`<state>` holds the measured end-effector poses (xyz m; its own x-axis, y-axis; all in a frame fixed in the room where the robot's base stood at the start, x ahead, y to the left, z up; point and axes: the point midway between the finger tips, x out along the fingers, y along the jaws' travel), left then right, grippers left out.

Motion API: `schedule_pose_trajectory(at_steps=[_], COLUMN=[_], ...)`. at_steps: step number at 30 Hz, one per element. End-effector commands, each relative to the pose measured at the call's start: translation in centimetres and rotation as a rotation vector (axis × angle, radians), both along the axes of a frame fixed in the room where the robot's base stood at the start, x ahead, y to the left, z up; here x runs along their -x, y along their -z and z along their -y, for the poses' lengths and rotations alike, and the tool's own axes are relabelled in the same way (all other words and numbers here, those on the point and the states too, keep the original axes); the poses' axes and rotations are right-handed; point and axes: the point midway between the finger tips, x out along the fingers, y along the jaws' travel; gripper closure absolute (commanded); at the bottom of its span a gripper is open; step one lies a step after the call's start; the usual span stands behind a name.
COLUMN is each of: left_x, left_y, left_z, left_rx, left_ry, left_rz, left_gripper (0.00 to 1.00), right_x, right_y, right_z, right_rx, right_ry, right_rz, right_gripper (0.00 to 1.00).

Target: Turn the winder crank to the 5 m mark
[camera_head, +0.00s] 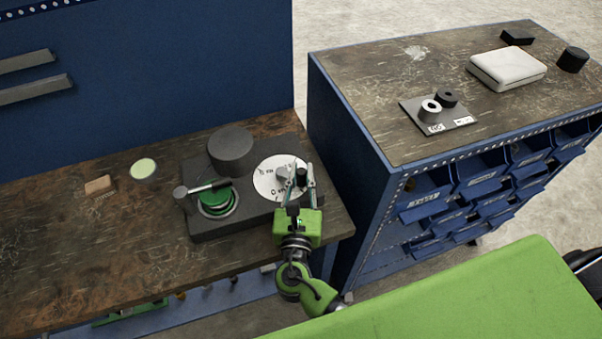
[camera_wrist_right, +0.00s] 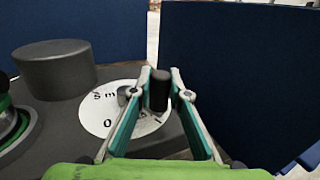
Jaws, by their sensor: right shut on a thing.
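The winder is a dark grey box (camera_head: 235,222) on the wooden bench, with a white dial disc (camera_head: 263,184) on its right part. The dial has black markings; in the wrist view a "0" and a mark ending in "m" are legible on the disc (camera_wrist_right: 92,112). The crank's black upright knob (camera_wrist_right: 158,90) stands over the dial's right side; it also shows in the head view (camera_head: 302,175). My right gripper (camera_head: 307,168) is shut on the knob, one finger on each side. The crank arm's exact mark is partly hidden by the fingers. My left gripper is out of view.
A green spool (camera_head: 213,198) with a lever across it and a dark cylinder (camera_head: 231,150) sit on the winder's left part. A wooden block (camera_head: 98,185) and a pale green disc (camera_head: 144,168) lie left. A blue drawer cabinet (camera_head: 350,150) stands close on the right.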

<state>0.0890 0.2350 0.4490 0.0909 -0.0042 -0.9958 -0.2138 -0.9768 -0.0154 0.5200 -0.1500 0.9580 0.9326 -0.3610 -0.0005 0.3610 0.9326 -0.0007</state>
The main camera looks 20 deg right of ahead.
Motion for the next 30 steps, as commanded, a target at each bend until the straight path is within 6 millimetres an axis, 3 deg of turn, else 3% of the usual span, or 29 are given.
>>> schedule_pose_trajectory(at_steps=[13,30], left_x=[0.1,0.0], left_y=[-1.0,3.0], left_z=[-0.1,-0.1], left_rx=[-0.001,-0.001], left_ry=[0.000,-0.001], left_rz=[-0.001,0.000], left_gripper=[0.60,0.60], right_x=[-1.2,-3.0], right_y=[-0.1,0.2], right_z=[1.4,2.3], right_rx=[0.008,0.003], right_ry=[-0.276,-0.627], right_rz=[0.001,0.002], right_gripper=[1.00,1.00])
